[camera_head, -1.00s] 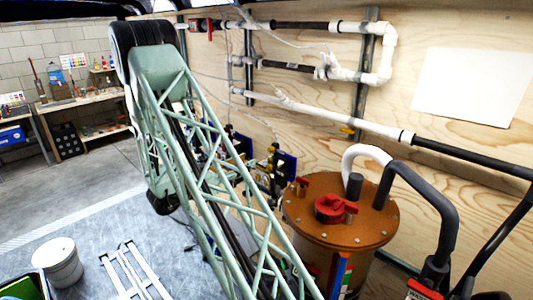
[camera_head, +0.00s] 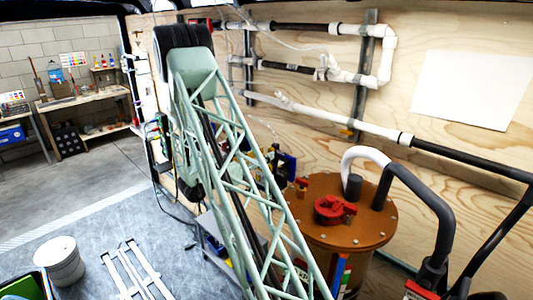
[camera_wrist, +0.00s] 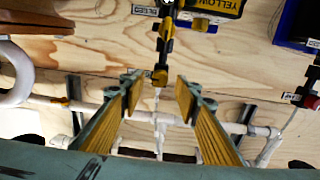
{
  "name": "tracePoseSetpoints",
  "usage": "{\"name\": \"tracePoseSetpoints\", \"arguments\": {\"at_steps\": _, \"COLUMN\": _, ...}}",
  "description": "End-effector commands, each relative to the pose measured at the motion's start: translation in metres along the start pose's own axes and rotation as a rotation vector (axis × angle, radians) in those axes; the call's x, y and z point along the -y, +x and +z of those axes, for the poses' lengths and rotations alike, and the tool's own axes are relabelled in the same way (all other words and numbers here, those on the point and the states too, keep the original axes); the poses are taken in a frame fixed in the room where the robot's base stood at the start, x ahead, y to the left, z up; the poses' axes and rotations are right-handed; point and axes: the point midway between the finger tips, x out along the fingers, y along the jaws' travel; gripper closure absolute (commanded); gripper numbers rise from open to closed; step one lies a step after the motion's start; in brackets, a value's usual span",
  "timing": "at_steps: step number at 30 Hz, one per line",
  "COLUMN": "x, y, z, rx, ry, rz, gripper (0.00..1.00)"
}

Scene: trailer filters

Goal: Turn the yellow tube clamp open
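In the wrist view my gripper (camera_wrist: 158,88) is open, with its yellow ridged fingers spread apart. A small yellow-and-black clamp or valve fitting (camera_wrist: 160,75) shows in the gap between the fingertips, touching neither finger in the picture. How near it is in depth I cannot tell. It sits at the end of a black fitting with a yellow part, below a black-and-yellow box labelled YELLOW (camera_wrist: 212,8). In the head view my arm hides my gripper and this clamp.
White pipes (camera_wrist: 85,108) run along the plywood wall (camera_head: 300,150). A brown-lidded drum (camera_head: 370,225) with red parts and thick hoses stands at right. A small red-and-black fitting (camera_wrist: 302,98) is at right in the wrist view. A white bucket (camera_head: 60,262) stands on the floor.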

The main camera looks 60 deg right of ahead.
Motion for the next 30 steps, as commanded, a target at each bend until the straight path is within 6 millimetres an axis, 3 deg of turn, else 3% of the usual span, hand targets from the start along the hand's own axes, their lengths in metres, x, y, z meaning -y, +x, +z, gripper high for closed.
{"name": "tracePoseSetpoints", "arguments": {"at_steps": 9, "x": 0.0, "y": 0.018, "z": 0.0, "rx": 0.0, "ry": 0.0, "rz": 0.0, "gripper": 0.7}}
{"name": "tracePoseSetpoints", "arguments": {"at_steps": 20, "x": 0.0, "y": 0.019, "z": 0.0, "rx": 0.0, "ry": 0.0, "rz": 0.0, "gripper": 0.7}}
{"name": "tracePoseSetpoints", "arguments": {"at_steps": 28, "x": 0.0, "y": 0.019, "z": 0.0, "rx": 0.0, "ry": 0.0, "rz": 0.0, "gripper": 0.95}}
{"name": "tracePoseSetpoints", "arguments": {"at_steps": 30, "x": 0.0, "y": 0.019, "z": 0.0, "rx": 0.0, "ry": 0.0, "rz": 0.0, "gripper": 0.95}}
